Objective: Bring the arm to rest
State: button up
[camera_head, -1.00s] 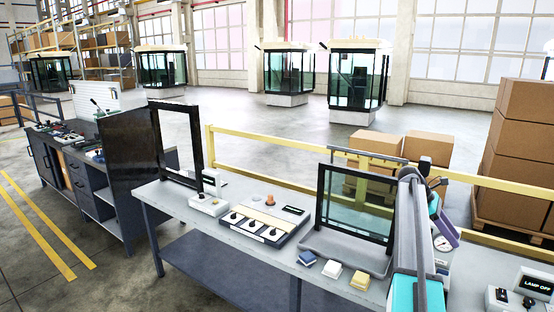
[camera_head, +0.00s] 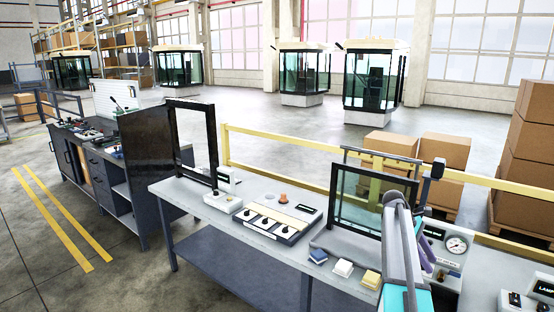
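My arm (camera_head: 398,255) shows at the lower right of the head view, as a grey link with teal sections at its lower end. It rises in front of the workbench (camera_head: 215,237). A small purple part (camera_head: 427,260) shows just behind the link. My gripper's fingers cannot be made out, as the link covers that area. I see nothing held.
On the bench are an empty dark frame (camera_head: 213,150), a switch panel (camera_head: 272,222), a glazed frame (camera_head: 338,200) on a tray, several small blocks (camera_head: 343,268) and a gauge box (camera_head: 458,245). A yellow rail (camera_head: 270,165) runs behind. Floor at left is clear.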

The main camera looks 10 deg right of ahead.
jog(key=w+a+f+m+t+y, duration=0.1)
jog(key=a+f+t, duration=0.1)
jog(key=a+f, duration=0.85)
jog(key=w+a+f+m+t+y, duration=0.15)
jog(key=a+f, duration=0.45)
jog(key=a, duration=1)
jog(key=s+a+f+m+y, duration=0.1)
jog(key=s+a+f+m, duration=0.2)
jog(key=a, duration=0.5)
jog(key=s+a+f+t+y, duration=0.1)
jog(key=s+a+f, duration=0.3)
jog(key=a, duration=0.5)
jog(key=s+a+f+m+y, duration=0.1)
jog(key=s+a+f+m, duration=0.2)
jog(key=a, duration=0.5)
jog(key=s+f+n+g+b, duration=0.1)
jog(key=s+f+g+b, duration=0.4)
jog(key=s+f, duration=2.1)
jog(key=f+b, duration=0.2)
jog(key=b, duration=0.3)
jog(key=shift+s+n+g, duration=0.1)
jog(key=shift+n+g, duration=0.15)
